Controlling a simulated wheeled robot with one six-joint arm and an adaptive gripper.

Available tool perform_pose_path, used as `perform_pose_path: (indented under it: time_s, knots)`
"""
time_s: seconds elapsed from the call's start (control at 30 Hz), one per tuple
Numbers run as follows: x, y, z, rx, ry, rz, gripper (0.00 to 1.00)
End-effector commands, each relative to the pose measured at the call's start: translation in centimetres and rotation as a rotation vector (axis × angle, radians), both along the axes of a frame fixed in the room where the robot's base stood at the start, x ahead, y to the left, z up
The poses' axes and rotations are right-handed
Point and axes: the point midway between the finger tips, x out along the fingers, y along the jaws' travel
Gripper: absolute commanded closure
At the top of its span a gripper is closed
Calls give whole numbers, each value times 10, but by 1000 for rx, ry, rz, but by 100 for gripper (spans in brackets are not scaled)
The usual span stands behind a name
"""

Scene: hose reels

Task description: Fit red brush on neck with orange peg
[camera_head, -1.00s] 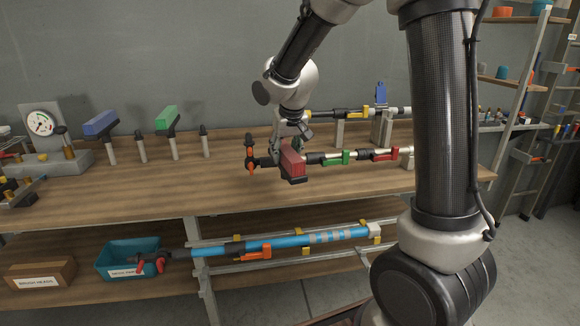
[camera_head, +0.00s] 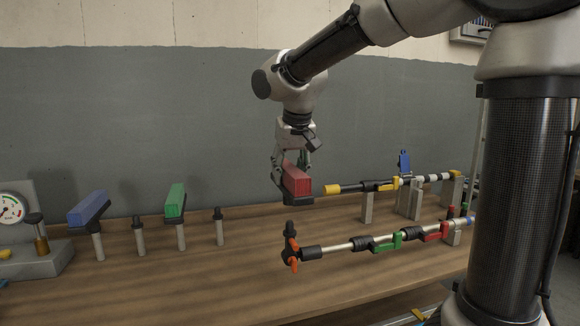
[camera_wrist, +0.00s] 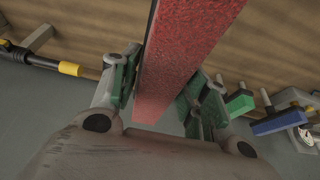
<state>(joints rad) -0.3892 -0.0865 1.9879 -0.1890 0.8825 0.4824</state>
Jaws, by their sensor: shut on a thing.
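The red brush (camera_head: 297,180) is a red block on a black base. My gripper (camera_head: 289,172) is shut on it and holds it in the air. In the wrist view the red brush (camera_wrist: 180,65) runs between the green-padded fingers of my gripper (camera_wrist: 162,90). The neck with the orange peg (camera_head: 291,228) is a black fitting at the left end of the front pole. The orange peg (camera_head: 294,264) shows on it. The brush appears above the neck in the head view and apart from it; its distance in depth is hard to tell.
A blue brush (camera_head: 88,207) and a green brush (camera_head: 175,200) stand on posts at the left, with bare posts (camera_head: 139,235) nearby. A second pole with a yellow end (camera_head: 332,189) lies on stands behind. The front table (camera_head: 190,285) is clear.

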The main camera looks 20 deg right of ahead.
Motion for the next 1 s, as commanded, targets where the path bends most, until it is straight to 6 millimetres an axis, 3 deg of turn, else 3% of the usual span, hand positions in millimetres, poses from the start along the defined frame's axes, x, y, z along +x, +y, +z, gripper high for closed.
perform_pose_path:
  time_s: [0.4, 1.0]
  knots:
    - [0, 0, -32, 0, 0, -1, 87]
    - [0, 0, -34, 1, -2, 0, 87]
